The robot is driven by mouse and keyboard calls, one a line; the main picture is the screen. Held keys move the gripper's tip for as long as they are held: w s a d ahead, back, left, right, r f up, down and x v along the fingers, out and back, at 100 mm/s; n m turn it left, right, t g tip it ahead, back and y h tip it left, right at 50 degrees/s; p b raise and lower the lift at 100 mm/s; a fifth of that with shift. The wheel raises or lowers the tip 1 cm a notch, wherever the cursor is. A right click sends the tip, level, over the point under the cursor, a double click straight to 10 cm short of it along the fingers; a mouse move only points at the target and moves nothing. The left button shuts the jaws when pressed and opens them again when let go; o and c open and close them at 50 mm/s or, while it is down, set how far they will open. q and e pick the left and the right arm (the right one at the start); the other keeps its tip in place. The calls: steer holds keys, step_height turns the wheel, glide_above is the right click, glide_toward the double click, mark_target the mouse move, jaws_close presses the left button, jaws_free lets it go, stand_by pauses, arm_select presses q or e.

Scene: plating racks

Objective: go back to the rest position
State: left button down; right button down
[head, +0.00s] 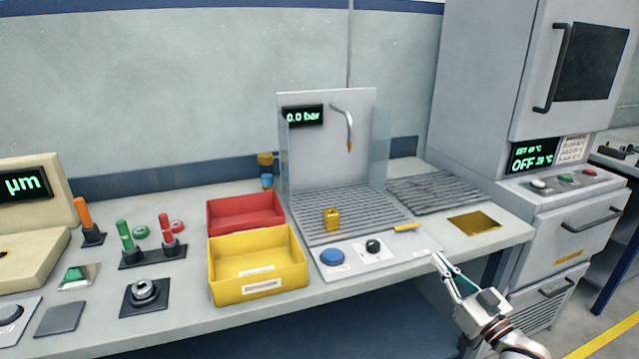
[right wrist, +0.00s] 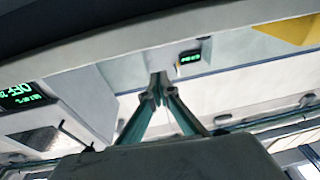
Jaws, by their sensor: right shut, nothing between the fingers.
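My right gripper (head: 437,258) is in the lower right of the head view, at the front edge of the workbench (head: 180,315), with its arm coming in from the bottom. Its fingers are together and nothing is between them. In the right wrist view the two green fingers (right wrist: 158,88) meet at their tips. My left gripper is not in the head view.
A yellow bin (head: 258,287) and a red bin (head: 245,213) stand left of a wash station with a brass block (head: 332,219) on its slatted grid. A tall oven cabinet (head: 490,90) stands at the right. Small gauges and holders fill the left bench.

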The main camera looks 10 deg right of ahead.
steer(key=s+a+f+g, duration=0.2)
steer(key=s+a+f, duration=0.2)
steer(key=f, duration=0.3)
steer(key=s+a+f+n+g, duration=0.1)
steer(key=s+a+f, duration=0.2)
steer(key=a+f, duration=0.25)
steer(key=s+a+f+g, duration=0.2)
steer(key=s+a+f, duration=0.15)
steer(key=f, duration=0.35)
steer(key=s+a+f+n+g, duration=0.1)
steer(key=s+a+f+g, duration=0.3)
steer(key=s+a+f, duration=0.5)
steer(key=s+a, duration=0.1)
steer(key=s, duration=0.3)
steer(key=shift+s+a+f+n, duration=0.2)
steer(key=shift+a+f+n, duration=0.05)
steer(key=shift+f+n, duration=0.05)
